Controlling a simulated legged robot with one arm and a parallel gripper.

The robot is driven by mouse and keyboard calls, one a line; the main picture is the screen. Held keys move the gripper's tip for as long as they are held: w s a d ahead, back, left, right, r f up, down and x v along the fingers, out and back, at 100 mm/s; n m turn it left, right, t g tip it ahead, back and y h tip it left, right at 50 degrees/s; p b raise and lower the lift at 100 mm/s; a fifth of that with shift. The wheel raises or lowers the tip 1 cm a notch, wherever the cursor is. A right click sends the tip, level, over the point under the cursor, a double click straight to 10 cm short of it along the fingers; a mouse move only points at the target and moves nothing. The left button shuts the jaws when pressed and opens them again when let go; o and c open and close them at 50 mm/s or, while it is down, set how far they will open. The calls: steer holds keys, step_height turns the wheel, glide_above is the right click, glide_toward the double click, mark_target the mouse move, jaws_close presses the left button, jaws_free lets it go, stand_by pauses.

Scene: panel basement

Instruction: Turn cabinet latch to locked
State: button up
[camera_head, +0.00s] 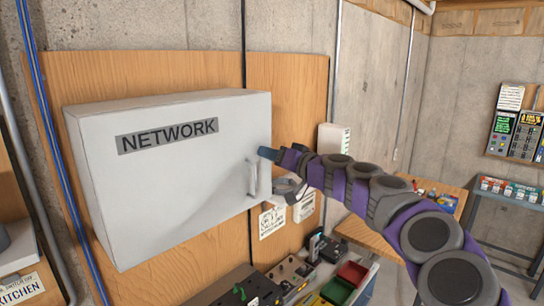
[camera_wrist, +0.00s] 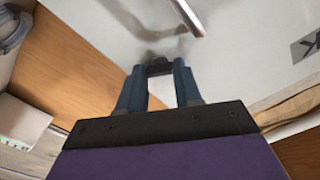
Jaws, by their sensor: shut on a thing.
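The cabinet (camera_head: 190,185) is a light grey box marked NETWORK, mounted on a wooden board, and its door looks closed. A pale handle (camera_head: 252,178) stands out near the right edge of its front. My gripper (camera_head: 268,153) reaches in from the right, just above and right of that handle. In the wrist view, my gripper (camera_wrist: 158,69) has its two blue-grey fingers on a small dark piece, which appears to be the cabinet latch (camera_wrist: 159,68). The fingers mostly hide the latch, so its turn angle is hard to tell. The handle also shows in the wrist view (camera_wrist: 187,15), beyond the fingertips.
A bench with parts bins, including a red bin (camera_head: 352,273), stands below the cabinet. A wooden table (camera_head: 372,240) is behind my arm. A white box (camera_head: 334,139) hangs right of the cabinet. Blue conduits (camera_head: 62,160) run up the wall at left.

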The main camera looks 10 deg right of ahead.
steer(key=shift+f+m, duration=0.15)
steer(key=shift+m, duration=0.15)
steer(key=shift+m+p, duration=1.85)
steer(key=shift+m, duration=3.65)
steer(key=o, duration=1.1)
steer(key=shift+w, duration=0.2)
steer(key=shift+c, duration=0.2)
